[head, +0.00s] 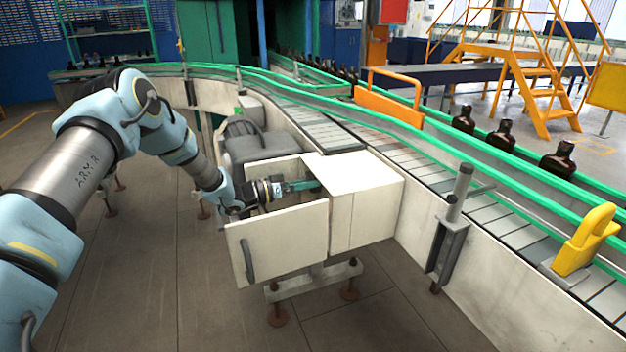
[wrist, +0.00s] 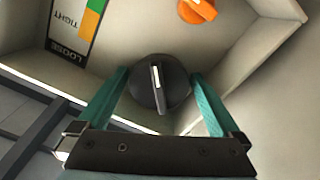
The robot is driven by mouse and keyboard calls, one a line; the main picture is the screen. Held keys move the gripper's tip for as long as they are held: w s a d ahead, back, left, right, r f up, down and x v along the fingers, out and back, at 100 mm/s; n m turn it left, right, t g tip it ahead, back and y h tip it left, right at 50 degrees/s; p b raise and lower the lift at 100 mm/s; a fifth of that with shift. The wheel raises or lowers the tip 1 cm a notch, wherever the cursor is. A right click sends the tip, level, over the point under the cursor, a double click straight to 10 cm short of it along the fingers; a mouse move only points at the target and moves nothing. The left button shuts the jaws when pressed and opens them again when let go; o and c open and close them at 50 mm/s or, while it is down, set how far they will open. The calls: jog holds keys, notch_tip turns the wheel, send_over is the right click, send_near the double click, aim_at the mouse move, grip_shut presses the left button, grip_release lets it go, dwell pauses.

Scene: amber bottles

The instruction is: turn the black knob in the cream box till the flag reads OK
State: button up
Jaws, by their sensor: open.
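The cream box (head: 368,200) stands beside the conveyor, its door (head: 272,248) open. My gripper (head: 312,184) reaches into it from the left in the head view. In the wrist view, the black knob (wrist: 158,84) is round with a white pointer line, on the box's inner wall. My gripper's teal fingers (wrist: 158,76) are open, one on each side of the knob. A gap shows at the right finger; contact at the left is hard to tell. A label strip (wrist: 72,32) reads LOOSE and TIGHT, with orange and green bands. No flag reading OK is visible.
An orange knob (wrist: 198,10) sits farther up the same inner wall. The box's side walls close in around my fingers. A grey motor (head: 262,145) stands behind the door, and the green-railed conveyor (head: 395,150) runs past the box. Amber bottles (head: 503,135) stand on the far line.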

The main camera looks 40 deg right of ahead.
jog(key=c, duration=1.2)
jog(key=shift+o, duration=0.2)
jog(key=shift+f+b, duration=0.1)
jog(key=shift+b, duration=0.25)
jog(key=m+b, duration=0.1)
jog(key=b, duration=0.1)
jog(key=m+b, duration=0.1)
jog(key=b, duration=0.1)
jog(key=shift+f+m, duration=0.25)
jog(key=shift+m, duration=0.05)
jog(key=m+b, duration=0.4)
jog(key=b, duration=0.2)
jog(key=shift+m+b, duration=0.3)
jog(key=shift+b, duration=0.1)
jog(key=m+b, duration=0.4)
jog(key=b, duration=0.3)
jog(key=shift+d+m, duration=0.1)
jog(key=shift+m, duration=0.3)
jog(key=shift+r+m+b, duration=0.25)
jog(key=shift+m+b, duration=0.55)
jog(key=shift+b, duration=0.2)
